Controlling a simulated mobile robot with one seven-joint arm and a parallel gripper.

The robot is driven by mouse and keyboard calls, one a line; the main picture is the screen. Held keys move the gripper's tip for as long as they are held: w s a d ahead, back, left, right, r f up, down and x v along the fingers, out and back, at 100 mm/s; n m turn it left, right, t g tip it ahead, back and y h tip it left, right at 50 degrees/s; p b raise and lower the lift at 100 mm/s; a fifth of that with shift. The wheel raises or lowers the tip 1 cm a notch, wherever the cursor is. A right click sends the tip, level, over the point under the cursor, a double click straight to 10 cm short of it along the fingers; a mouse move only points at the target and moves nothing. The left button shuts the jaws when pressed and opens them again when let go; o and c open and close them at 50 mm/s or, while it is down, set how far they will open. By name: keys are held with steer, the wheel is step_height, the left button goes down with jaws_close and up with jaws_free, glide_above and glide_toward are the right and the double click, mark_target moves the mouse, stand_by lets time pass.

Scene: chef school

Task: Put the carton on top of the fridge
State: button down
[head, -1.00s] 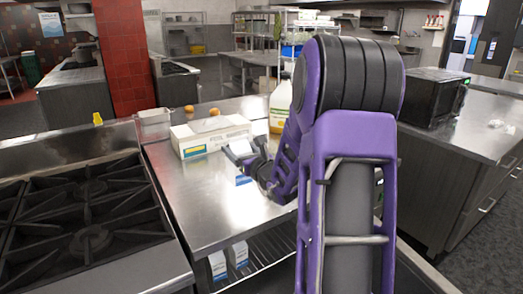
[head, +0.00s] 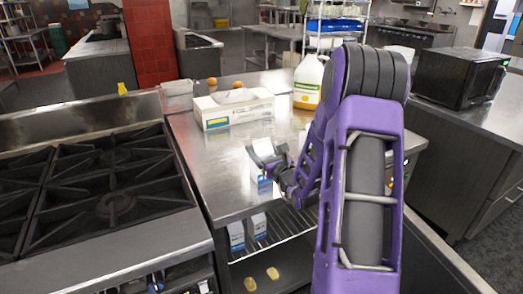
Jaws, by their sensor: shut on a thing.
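My gripper (head: 272,162) is in the middle of the head view, over the steel counter (head: 205,165). It is shut on a small white and blue carton (head: 264,183), of which only a little shows below the fingers. I cannot tell whether the carton touches the counter. Two similar white and blue cartons stand on the wire shelf under the counter, one on the left (head: 236,236) and one on the right (head: 258,225). No fridge can be made out in the view.
A white box (head: 232,112), a large jug (head: 308,82) and two round orange-brown items stand toward the back of the counter. A black stove (head: 95,190) adjoins it on the left. A black microwave (head: 455,78) stands on the right counter. Two yellowish items lie below the shelf.

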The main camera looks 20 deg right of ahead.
steer(key=shift+r, duration=0.1)
jaws_free()
steer(key=shift+f, duration=0.2)
steer(key=shift+r, duration=0.15)
steer(key=s, duration=1.2)
steer(key=shift+d+b, duration=0.2)
steer(key=shift+b, duration=0.1)
steer(key=shift+a, duration=0.1)
